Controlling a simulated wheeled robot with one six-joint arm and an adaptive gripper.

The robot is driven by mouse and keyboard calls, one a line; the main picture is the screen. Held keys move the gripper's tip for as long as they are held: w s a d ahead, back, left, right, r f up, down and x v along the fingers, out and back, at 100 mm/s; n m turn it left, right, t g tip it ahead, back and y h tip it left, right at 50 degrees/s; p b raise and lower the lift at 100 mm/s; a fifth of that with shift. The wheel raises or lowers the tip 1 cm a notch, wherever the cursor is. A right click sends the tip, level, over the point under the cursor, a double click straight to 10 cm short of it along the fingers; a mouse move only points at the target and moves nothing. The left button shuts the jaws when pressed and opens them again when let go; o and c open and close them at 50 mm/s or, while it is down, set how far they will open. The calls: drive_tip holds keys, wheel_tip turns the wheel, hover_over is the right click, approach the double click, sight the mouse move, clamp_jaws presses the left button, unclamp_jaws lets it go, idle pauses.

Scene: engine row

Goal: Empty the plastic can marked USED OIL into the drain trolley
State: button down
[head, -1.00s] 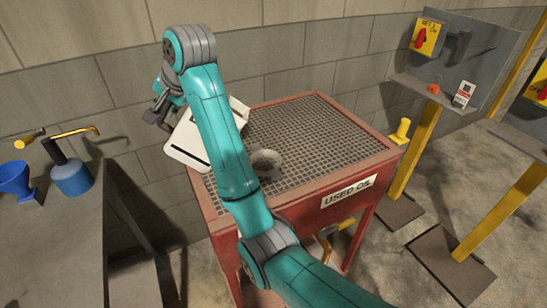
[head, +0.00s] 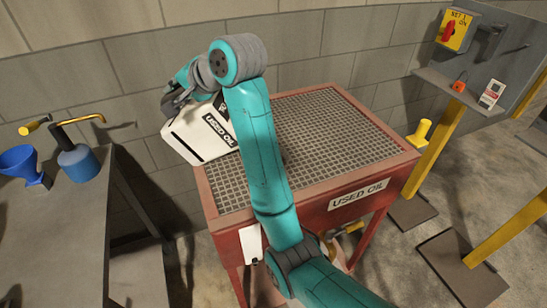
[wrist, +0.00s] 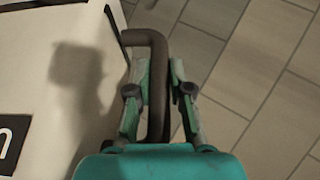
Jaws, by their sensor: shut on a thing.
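The white plastic can (head: 190,138) with a black USED OIL label hangs tilted at the left edge of the drain trolley in the head view. My gripper (wrist: 160,75) is shut on the can's dark handle in the wrist view, where the can's white side (wrist: 60,70) fills the left. The gripper (head: 178,98) shows only partly in the head view, at the can's upper left. The drain trolley (head: 315,205) is red, with a grated top and its own USED OIL sign. My arm hides part of the grate. I cannot tell whether liquid is in the can.
A dark bench (head: 60,230) stands left, bearing a blue funnel (head: 22,162) and a blue can with a spout (head: 78,163). A block wall is close behind the trolley. Yellow-post stands (head: 433,150) are at the right. Open floor lies between trolley and stands.

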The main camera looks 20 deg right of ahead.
drive_tip(key=shift+s+d+r+t+y+p, duration=0.1)
drive_tip(key=shift+s+d+t+y+p, duration=0.2)
drive_tip(key=shift+d+t+y+p, duration=0.15)
idle(0.9)
